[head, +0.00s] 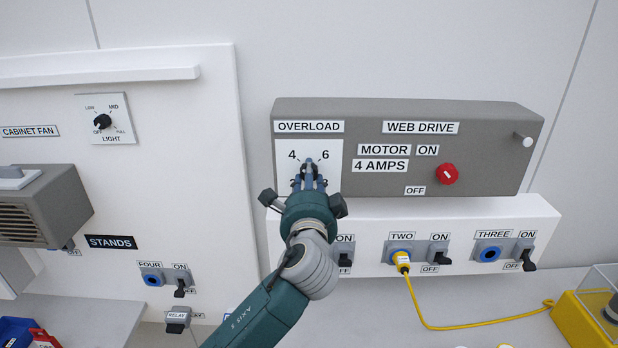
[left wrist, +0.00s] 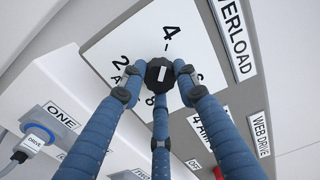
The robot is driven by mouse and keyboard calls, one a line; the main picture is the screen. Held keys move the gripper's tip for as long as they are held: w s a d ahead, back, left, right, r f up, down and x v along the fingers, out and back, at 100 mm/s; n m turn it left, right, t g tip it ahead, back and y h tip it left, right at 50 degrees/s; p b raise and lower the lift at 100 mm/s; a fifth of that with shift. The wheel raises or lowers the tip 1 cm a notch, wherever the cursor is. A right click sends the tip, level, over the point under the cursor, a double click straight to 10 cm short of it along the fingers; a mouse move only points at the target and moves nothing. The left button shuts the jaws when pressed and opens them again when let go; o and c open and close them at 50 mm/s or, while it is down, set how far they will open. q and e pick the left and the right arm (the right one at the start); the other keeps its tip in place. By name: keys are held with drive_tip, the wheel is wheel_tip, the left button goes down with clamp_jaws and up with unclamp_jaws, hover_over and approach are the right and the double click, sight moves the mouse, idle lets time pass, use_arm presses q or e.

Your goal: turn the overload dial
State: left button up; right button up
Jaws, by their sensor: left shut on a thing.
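The overload dial (left wrist: 159,74) is a black knob with a white pointer mark, on the white OVERLOAD plate (head: 283,173) at the left end of the grey web drive box. My left gripper (head: 309,173) is shut on the dial, its three blue fingers closed around the knob's rim. In the left wrist view the pointer mark lies roughly along the line between the 4 and the 8; I cannot tell which end points. The fingers hide much of the dial in the head view and the 6 in the left wrist view. My right gripper is not in view.
The grey web drive box (head: 470,120) carries a red motor knob (head: 447,174). A light dial (head: 102,121) is on the left panel.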

use_arm(q)
drive_tip(key=shift+f, duration=0.1)
drive_tip(key=o, duration=1.2)
drive_tip(key=s, duration=1.2)
